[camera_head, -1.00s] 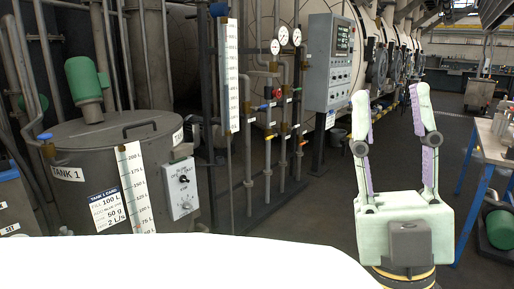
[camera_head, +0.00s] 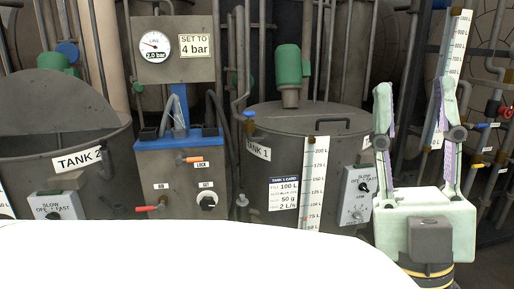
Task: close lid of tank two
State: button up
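Tank two (camera_head: 78,160) stands at the left, a dark grey round tank with a "TANK 2" label. Its half-round lid (camera_head: 50,108) stands raised at the back of the rim, so the tank is open in front of it. My gripper (camera_head: 418,105) is at the right, pointing up, its two fingers spread apart with nothing between them. It is well to the right of tank two, in front of the right side of tank one. The lower front of tank two is hidden by a white surface at the bottom of the picture.
Tank one (camera_head: 290,140) has its lid down, with a handle and a green motor (camera_head: 288,68) on top. Pipes and a tall scale stand at the right.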

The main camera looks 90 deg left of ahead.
aim_at(37, 101)
jog(key=u, duration=3.15)
jog(key=i+u, duration=0.1)
jog(key=u, duration=0.25)
jog(key=i+l+u, duration=0.1)
jog(key=u, duration=0.25)
jog(key=i+l+u, duration=0.1)
jog(key=u, duration=0.3)
jog(key=i+l, duration=0.15)
jog(key=l, duration=0.2)
jog(key=i+l, duration=0.1)
jog(key=l, duration=0.2)
